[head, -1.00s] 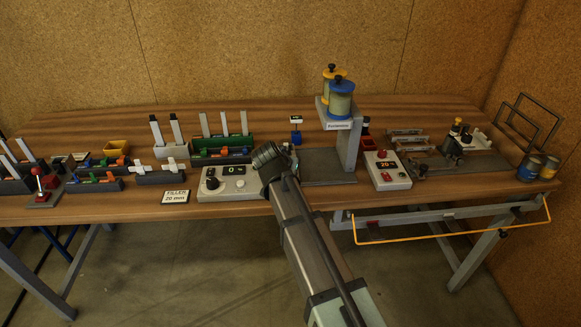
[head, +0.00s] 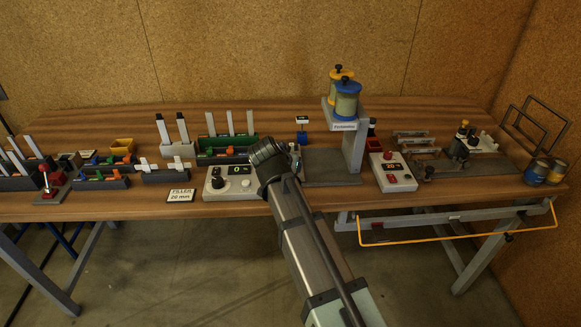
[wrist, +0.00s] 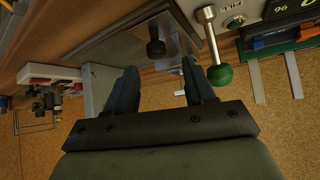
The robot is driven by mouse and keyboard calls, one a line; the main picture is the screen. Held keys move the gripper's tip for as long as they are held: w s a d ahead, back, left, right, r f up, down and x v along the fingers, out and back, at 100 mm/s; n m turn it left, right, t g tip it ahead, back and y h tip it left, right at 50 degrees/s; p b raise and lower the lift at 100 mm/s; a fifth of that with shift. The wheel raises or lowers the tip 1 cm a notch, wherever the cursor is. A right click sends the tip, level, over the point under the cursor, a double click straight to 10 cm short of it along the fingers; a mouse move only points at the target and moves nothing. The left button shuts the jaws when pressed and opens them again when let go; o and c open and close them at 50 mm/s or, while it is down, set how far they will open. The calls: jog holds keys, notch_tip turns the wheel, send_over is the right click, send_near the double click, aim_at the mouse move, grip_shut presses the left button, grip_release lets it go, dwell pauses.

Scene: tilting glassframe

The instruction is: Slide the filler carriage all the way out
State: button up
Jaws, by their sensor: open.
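In the wrist view, a flat grey plate (wrist: 110,45) with a black knob (wrist: 155,47) lies just beyond my gripper (wrist: 160,66). The gripper is open, with the knob showing between its two dark fingers and no visible contact. I cannot tell for certain that this plate and knob are the filler carriage. A green ball on a metal lever (wrist: 219,75) stands close beside the right finger. In the head view, the filling stand (head: 356,140) carries a yellow-lidded and a blue-lidded canister above a grey base plate (head: 335,165). My arm hides the gripper there.
A control box with a display (head: 225,190) sits left of my arm, and a red-button box (head: 392,172) stands right of the stand. Racks with coloured clips (head: 100,182) fill the left bench. An orange bar (head: 460,238) runs below the front edge.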

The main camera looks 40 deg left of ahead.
jog(key=v, duration=0.8)
jog(key=shift+s+r, duration=0.15)
jog(key=shift+s, duration=0.05)
dwell(0.3)
jog(key=s+d+f+n+g, duration=0.2)
jog(key=s+f+n, duration=0.15)
jog(key=f, duration=0.25)
jog(key=s+d+f+n+g, duration=0.1)
jog(key=s+f+n+g, duration=0.1)
jog(key=f+n, duration=0.35)
jog(key=w+d+f+m+g+h, duration=0.2)
jog(key=d+f, duration=1.1)
jog(key=f, duration=0.2)
jog(key=w+d+f+m+g+h, duration=0.2)
jog(key=d+f+m, duration=0.1)
jog(key=d+f, duration=1.1)
jog(key=s+d+f+m+g, duration=0.2)
jog(key=s+d+f, duration=0.3)
jog(key=d, duration=0.6)
jog(key=s+d+f+m+g, duration=0.2)
jog(key=s+d+f, duration=0.4)
jog(key=d, duration=0.5)
jog(key=s+d+f+m+g, duration=0.3)
jog(key=s+d+f, duration=0.3)
jog(key=d, duration=0.5)
jog(key=shift+s+d+f+m, duration=0.15)
jog(key=shift+s+f+m, duration=0.05)
jog(key=shift+f+m, duration=0.65)
